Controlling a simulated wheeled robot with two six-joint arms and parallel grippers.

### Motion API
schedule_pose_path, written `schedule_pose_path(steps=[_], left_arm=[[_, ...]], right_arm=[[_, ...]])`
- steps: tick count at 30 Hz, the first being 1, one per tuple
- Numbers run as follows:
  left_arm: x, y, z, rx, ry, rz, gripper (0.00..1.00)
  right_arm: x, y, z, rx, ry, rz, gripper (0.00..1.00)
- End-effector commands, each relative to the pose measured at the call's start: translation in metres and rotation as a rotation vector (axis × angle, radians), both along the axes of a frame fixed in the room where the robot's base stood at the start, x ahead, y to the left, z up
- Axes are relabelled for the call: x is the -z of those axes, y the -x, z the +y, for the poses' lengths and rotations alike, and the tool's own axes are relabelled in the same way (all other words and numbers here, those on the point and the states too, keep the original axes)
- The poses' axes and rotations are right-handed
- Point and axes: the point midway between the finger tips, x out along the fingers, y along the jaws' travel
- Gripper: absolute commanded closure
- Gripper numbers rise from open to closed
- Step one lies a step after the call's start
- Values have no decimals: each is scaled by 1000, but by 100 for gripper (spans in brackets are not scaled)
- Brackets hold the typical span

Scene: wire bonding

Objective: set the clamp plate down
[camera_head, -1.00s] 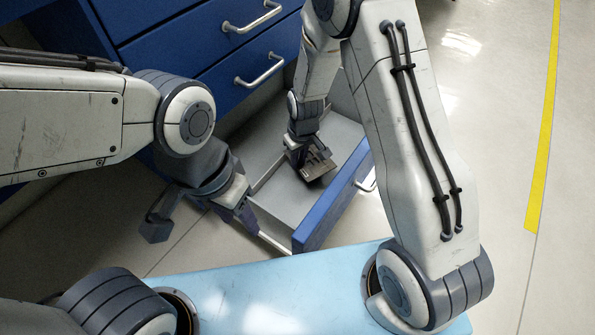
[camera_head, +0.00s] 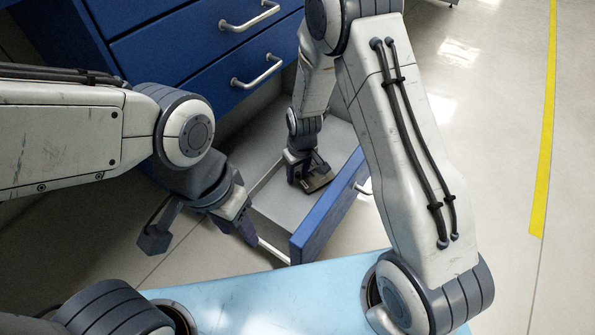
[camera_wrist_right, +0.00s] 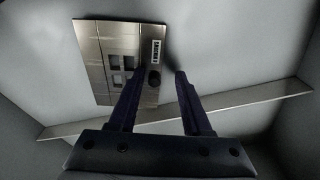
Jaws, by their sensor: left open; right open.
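The clamp plate (camera_head: 319,181) is a small metallic plate inside the open drawer. In the right wrist view the plate (camera_wrist_right: 92,60) shows square openings, a dark round hole and a light marked strip, and appears to lie on the grey drawer floor. My right gripper (camera_head: 304,180) reaches down into the drawer at the plate. In the right wrist view its two fingers (camera_wrist_right: 158,82) are spread apart; the left one overlaps the plate's right part, the right one is clear of it. My left gripper (camera_head: 246,232) is open near the drawer's left edge; its fingertips are hard to make out.
The open drawer (camera_head: 330,208) has a blue front and grey inside, below a blue cabinet (camera_head: 178,50) with handles. A light blue surface (camera_head: 270,300) lies in front. In the right wrist view a long metal strip (camera_wrist_right: 245,98) crosses behind the fingers. Floor at right is clear.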

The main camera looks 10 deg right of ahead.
Motion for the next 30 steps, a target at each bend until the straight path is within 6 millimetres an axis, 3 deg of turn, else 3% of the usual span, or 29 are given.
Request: schedule_pose_path(steps=[7,18,26,30], left_arm=[[-11,0,0,0,0,0,50],[-62,0,0,0,0,0,50],[-77,0,0,0,0,0,50],[-78,0,0,0,0,0,50]], right_arm=[[-16,-1,0,0,-1,-5,51],[-93,6,-3,0,-2,-9,51],[-121,11,-4,-1,-2,-7,51],[-143,21,8,-20,-7,-7,51]])
